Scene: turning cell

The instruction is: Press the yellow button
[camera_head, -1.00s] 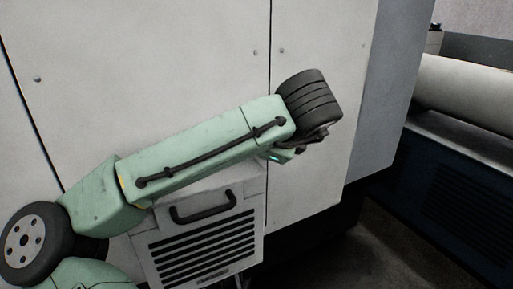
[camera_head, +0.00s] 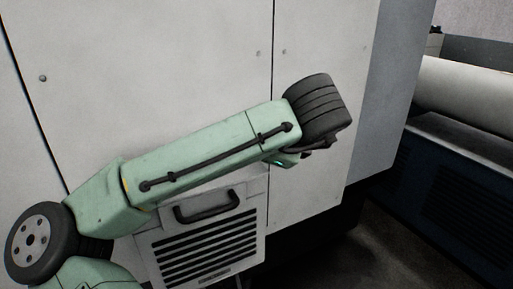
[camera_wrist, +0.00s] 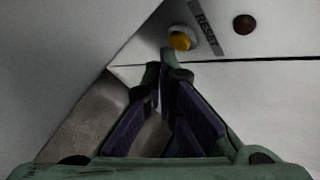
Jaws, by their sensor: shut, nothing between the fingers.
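The yellow button (camera_wrist: 180,41) shows in the wrist view, set in a pale round collar on a light panel, beside the printed word RESET. My gripper (camera_wrist: 165,58) is shut and empty. Its fingertips appear just below and left of the button in the picture, and one tip comes close to the collar's lower edge. I cannot tell whether they touch. In the head view my arm reaches up and right across the machine front; the gripper's fingers and the button are hidden there.
A dark red round button (camera_wrist: 245,24) sits right of the RESET label. In the head view a large pale machine cabinet (camera_head: 150,60) stands behind my arm, with a vented box with a black handle (camera_head: 205,240) below it. A white cylinder (camera_head: 465,90) lies at right. Dark floor shows at lower right.

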